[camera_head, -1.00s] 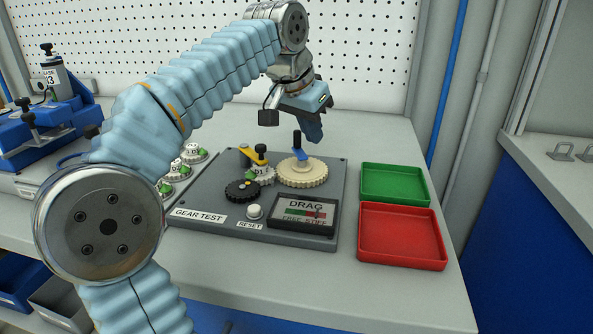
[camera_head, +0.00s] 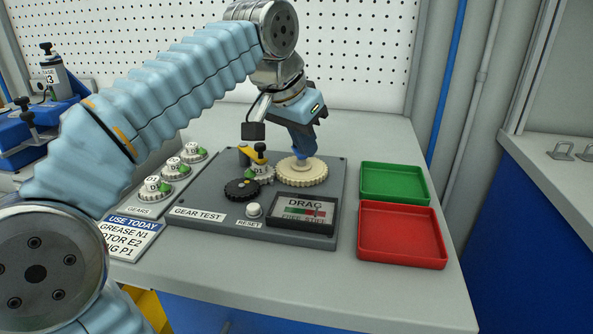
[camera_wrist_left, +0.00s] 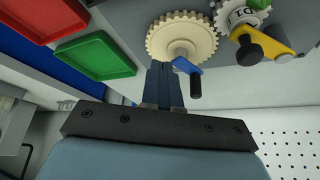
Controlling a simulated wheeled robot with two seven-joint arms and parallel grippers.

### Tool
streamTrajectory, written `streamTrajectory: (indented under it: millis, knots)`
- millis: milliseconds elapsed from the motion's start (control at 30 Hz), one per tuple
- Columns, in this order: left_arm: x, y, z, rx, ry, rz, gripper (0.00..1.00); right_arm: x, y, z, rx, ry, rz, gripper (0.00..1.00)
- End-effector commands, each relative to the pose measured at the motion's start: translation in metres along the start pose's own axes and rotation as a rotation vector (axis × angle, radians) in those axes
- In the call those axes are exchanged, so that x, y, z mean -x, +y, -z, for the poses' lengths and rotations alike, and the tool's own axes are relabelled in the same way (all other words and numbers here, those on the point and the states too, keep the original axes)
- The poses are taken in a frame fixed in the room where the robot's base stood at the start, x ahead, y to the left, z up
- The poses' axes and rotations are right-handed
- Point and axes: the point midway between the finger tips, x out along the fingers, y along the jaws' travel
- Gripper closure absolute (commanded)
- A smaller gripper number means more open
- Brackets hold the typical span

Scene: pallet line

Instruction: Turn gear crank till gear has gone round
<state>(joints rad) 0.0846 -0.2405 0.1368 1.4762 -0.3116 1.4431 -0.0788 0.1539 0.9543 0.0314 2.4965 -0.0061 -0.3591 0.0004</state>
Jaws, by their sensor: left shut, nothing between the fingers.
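The large cream gear (camera_head: 303,176) sits on the grey gear test plate (camera_head: 205,228). In the left wrist view the gear (camera_wrist_left: 190,30) carries a short blue crank arm (camera_wrist_left: 186,67) with a black handle (camera_wrist_left: 195,88). My left gripper (camera_head: 305,149) is over the gear in the head view and hides the handle there. In the left wrist view the gripper (camera_wrist_left: 160,70) is shut and empty, its fingers close beside the crank, handle to their right. I cannot tell whether they touch it. My right gripper is out of view.
A small gear (camera_head: 264,174) under a yellow lever (camera_head: 248,153) and a black gear (camera_head: 241,190) stand left of the cream gear. The drag gauge (camera_head: 303,213) and reset button (camera_head: 254,210) are in front. Green (camera_head: 394,184) and red (camera_head: 402,235) trays lie right.

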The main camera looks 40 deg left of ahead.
Motion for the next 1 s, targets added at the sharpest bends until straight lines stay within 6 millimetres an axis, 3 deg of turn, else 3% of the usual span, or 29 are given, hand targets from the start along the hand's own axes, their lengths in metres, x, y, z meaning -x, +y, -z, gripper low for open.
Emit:
streamTrajectory:
  millis: [433,800,1000]
  knots:
    - [0.004,-0.001,0.001,0.000,0.000,-0.001,1.00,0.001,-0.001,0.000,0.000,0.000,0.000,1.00]
    - [0.045,-0.001,0.022,-0.001,0.002,-0.001,1.00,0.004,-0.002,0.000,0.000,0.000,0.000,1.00]
    - [0.054,-0.001,0.026,-0.001,0.000,-0.001,1.00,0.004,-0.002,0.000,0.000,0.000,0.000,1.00]
